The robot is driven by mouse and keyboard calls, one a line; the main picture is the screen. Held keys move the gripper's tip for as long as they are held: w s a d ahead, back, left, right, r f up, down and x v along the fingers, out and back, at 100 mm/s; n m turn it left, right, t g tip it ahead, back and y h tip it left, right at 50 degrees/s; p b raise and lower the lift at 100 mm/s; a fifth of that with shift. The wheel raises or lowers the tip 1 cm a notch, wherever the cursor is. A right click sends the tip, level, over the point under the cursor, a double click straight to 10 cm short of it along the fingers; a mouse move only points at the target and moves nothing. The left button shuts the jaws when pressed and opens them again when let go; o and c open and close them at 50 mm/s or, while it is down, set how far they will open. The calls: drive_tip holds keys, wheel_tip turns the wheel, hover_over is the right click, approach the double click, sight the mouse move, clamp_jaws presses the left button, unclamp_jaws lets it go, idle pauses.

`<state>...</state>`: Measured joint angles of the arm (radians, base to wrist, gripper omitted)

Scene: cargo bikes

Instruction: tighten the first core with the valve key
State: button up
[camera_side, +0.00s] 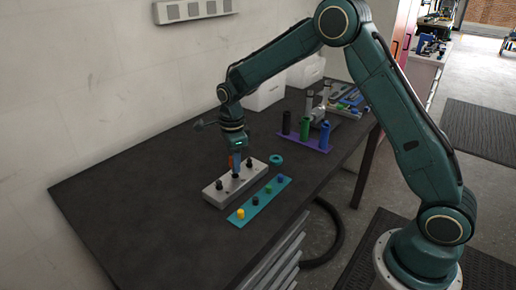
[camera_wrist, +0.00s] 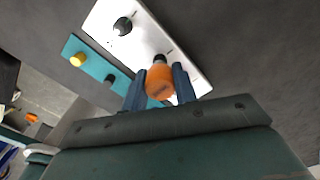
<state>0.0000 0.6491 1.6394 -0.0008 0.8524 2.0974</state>
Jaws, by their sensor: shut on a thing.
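A pale grey block (camera_side: 222,193) lies on the dark bench with a row of black stems. One black stem (camera_side: 219,186) stands bare at its near left end; it also shows in the wrist view (camera_wrist: 122,25). My gripper (camera_side: 236,163) is low over the middle of the block. In the wrist view its two dark blue fingers (camera_wrist: 159,85) are shut on an orange tool (camera_wrist: 159,82), apparently the valve key. The tool's end is at the middle black stem (camera_wrist: 159,59); I cannot tell whether it is seated on it. The gripper hides part of the block.
A teal strip (camera_side: 254,208) with yellow, black, green and blue caps lies beside the block. A teal ring (camera_side: 275,160) lies behind it. A purple rack (camera_side: 309,144) holds black, green and blue cylinders. White bins (camera_side: 268,94) stand by the wall. The bench's left part is clear.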

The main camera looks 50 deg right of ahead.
drive_tip(key=o, duration=1.1)
drive_tip(key=n, duration=0.6)
drive_tip(key=shift+n, duration=3)
drive_tip(key=c, duration=1.1)
drive_tip(key=shift+m, duration=1.7)
clamp_jaws()
